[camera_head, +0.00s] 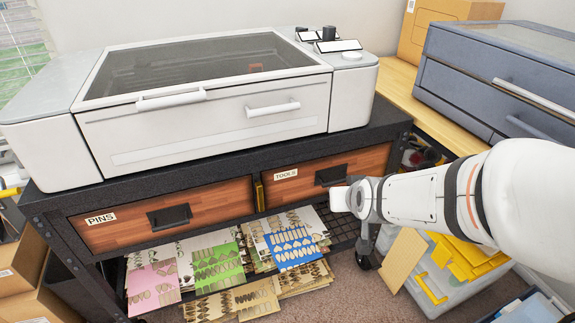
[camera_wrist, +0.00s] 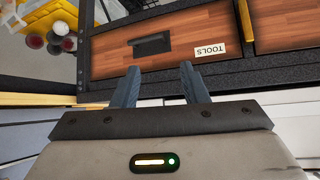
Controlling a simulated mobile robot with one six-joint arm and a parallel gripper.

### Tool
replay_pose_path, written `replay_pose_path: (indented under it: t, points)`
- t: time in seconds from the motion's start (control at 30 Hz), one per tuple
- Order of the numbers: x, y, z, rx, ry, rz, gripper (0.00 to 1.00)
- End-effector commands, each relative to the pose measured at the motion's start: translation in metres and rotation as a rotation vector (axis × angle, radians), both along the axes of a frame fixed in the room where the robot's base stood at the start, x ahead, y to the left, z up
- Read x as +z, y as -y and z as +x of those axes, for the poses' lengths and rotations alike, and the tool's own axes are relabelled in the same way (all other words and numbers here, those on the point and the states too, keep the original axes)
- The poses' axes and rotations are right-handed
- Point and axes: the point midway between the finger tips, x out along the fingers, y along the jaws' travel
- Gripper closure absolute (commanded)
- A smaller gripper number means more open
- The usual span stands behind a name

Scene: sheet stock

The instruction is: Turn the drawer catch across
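A narrow brass-yellow catch (camera_head: 259,195) stands upright on the dark frame between the two wooden drawers. It also shows in the wrist view (camera_wrist: 246,24), near the top right. The TOOLS drawer (camera_head: 300,187) and the PINS drawer (camera_head: 215,203) look shut. My gripper (camera_wrist: 160,75) is open and empty, its two dark fingers well apart. It is in front of the TOOLS drawer, away from the catch, which lies to its left in the head view.
A white machine (camera_head: 205,110) stands on the black bench. Pink, green and blue sheets (camera_head: 290,245) lie on the shelf below the drawers. Below my arm is a bin (camera_head: 440,285) with yellow pieces. Dark handles project from both drawers, including the TOOLS handle (camera_wrist: 152,43).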

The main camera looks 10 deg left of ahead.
Motion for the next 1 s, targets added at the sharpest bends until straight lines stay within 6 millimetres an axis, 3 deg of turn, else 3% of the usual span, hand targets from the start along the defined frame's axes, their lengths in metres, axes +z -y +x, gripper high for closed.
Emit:
replay_pose_path:
  t: [0.03,0.2,0.4,0.53,0.7,1.0]
  points:
    - [-0.038,-0.024,0.011,0.042,0.054,0.029,0.60]
    - [-0.091,-0.092,0.040,0.135,0.291,0.113,0.60]
    - [-0.135,-0.157,0.044,0.220,0.528,0.216,0.60]
    - [-0.149,-0.181,0.038,0.251,0.626,0.264,0.60]
    - [-0.153,-0.194,0.037,0.266,0.684,0.293,0.60]
    - [-0.151,-0.216,0.073,0.265,0.692,0.295,0.60]
